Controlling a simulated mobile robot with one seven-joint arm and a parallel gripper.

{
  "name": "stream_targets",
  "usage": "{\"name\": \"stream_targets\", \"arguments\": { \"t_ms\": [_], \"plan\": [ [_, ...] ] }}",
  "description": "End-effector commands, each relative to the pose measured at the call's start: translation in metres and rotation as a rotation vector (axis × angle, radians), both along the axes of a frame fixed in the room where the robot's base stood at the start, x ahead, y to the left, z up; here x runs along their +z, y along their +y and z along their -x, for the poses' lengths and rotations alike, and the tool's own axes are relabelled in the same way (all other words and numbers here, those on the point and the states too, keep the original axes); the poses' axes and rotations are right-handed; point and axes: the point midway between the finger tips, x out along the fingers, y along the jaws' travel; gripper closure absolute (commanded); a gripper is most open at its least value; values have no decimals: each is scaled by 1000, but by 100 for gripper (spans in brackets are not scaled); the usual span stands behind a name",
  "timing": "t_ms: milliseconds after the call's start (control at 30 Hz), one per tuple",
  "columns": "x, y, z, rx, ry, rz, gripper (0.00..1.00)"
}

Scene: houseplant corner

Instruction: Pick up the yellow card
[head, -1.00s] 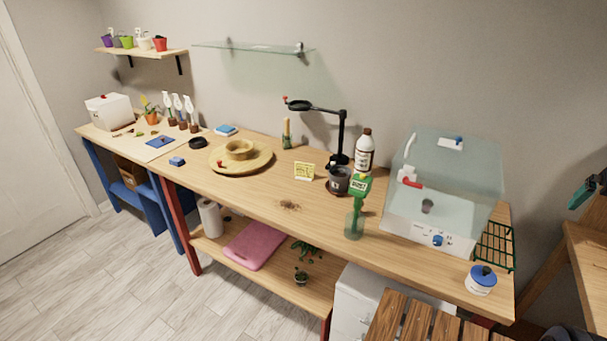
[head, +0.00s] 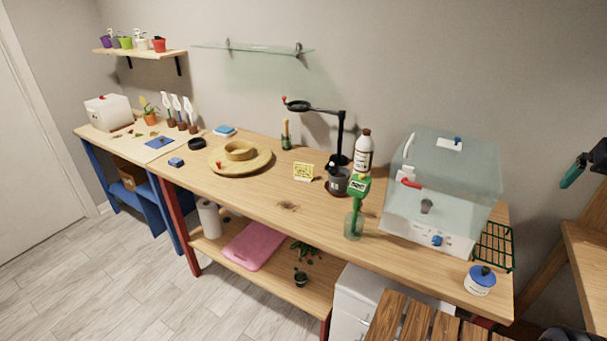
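The yellow card (head: 303,171) stands on the wooden workbench (head: 265,195), near its middle, with dark marks on its face. It is left of the dark grey pot and in front of the black stand with a round ring. My gripper (head: 574,172), dark with a teal fingertip, is at the right edge of the head view and partly cut off. It is far to the right of the card, beyond the clear-lidded box. Whether it is open or shut does not show.
Near the card stand a dark pot (head: 338,181), a black stand (head: 342,135), a white bottle (head: 363,152) and a green-topped bottle (head: 355,215). A round wooden turntable (head: 262,165) is to the left. A clear-lidded box (head: 430,225) fills the right.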

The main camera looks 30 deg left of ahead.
Motion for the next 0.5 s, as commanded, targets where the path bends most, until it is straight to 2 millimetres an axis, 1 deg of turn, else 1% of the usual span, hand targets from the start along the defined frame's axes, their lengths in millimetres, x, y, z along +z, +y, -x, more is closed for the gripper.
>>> {"name": "stream_targets", "arguments": {
  "t_ms": [33, 167, 267, 367, 500],
  "plan": [
    [6, 7, -15, 9, 7, -3, 0],
    [19, 27, -51, 19, 16, -11, 0],
    [27, 45, -78, 26, 23, -16, 0],
    [33, 65, -105, 32, 29, -20, 0],
    [38, 99, -142, 43, 39, -23, 0]
  ]
}}
